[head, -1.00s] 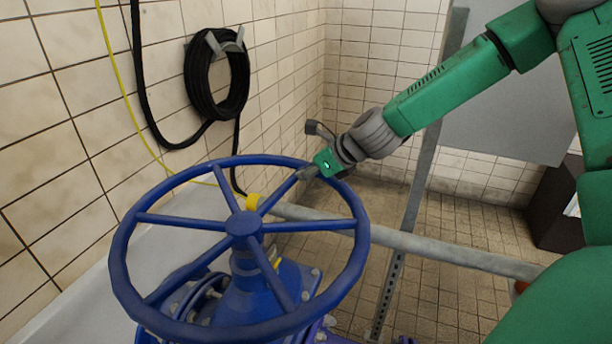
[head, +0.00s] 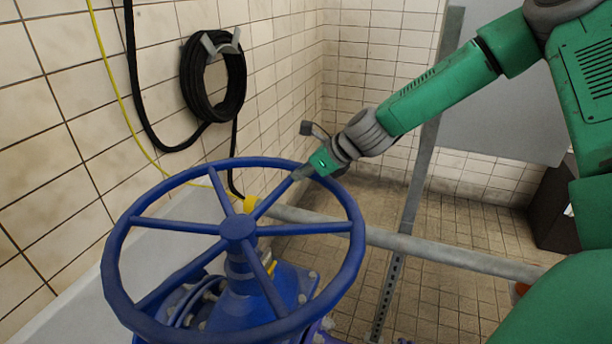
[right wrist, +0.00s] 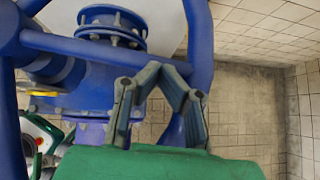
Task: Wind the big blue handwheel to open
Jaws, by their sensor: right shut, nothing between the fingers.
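The big blue handwheel (head: 238,228) sits flat on top of a blue valve body (head: 255,295), in the lower left of the head view. Several spokes run from its hub to the round rim. My right gripper (head: 300,174) is at the far right part of the rim, where a spoke meets it. In the right wrist view its fingers (right wrist: 160,72) are shut with nothing between them, close beside the blue spoke (right wrist: 95,52) and rim (right wrist: 201,40). I cannot tell whether they touch the wheel. My left gripper is not in view.
A grey pipe (head: 430,247) runs behind the wheel to the right, crossing an upright metal strut (head: 412,190). A black hose coil (head: 212,80) and yellow cable (head: 125,100) hang on the tiled wall at left. Tiled floor (head: 450,300) shows at the right.

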